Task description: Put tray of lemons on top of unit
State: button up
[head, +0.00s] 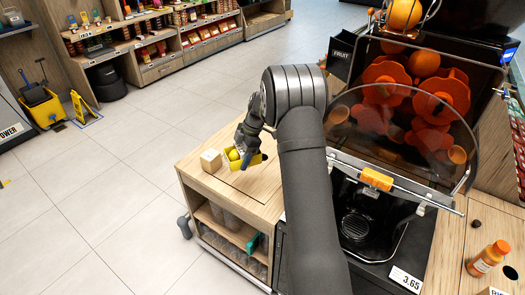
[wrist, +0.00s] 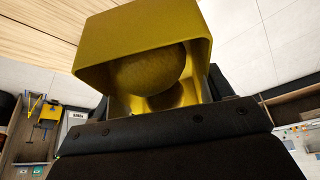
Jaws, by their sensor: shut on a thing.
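A yellow tray (head: 256,160) with a lemon (head: 233,155) in it is in my gripper (head: 244,150), over the left part of the scene. In the wrist view the tray (wrist: 195,22) fills the upper middle, its open side towards the camera. A lemon (wrist: 150,72) shows inside, and a second rounded yellow shape is partly hidden below it. My gripper is shut on the tray; the fingertips are mostly hidden. Under it in the head view is the wooden top of a low unit (head: 250,205). I cannot tell whether the tray touches that top.
A small wooden block (head: 211,160) stands on the wooden top, just left of the tray. The orange juicer (head: 400,130) with its clear cover stands to the right of my arm. An orange bottle (head: 488,258) is on the right counter. Open floor (head: 100,190) lies left.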

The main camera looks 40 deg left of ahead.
send_over(237, 183)
jog(key=w, duration=0.1)
notch_tip(237, 183, down, 6)
jog(key=shift+n, duration=0.4)
jog(key=shift+w+d+f, duration=0.1)
jog(key=shift+d+f, duration=0.05)
jog(key=shift+f, duration=1.9)
jog(key=shift+d+f, duration=0.15)
jog(key=shift+f, duration=1.85)
jog(key=shift+f, duration=0.2)
jog(key=o, duration=1.2)
jog(key=shift+r, duration=0.1)
jog(key=v, duration=1.2)
jog(key=shift+a+r, duration=0.1)
jog(key=shift+r, duration=0.05)
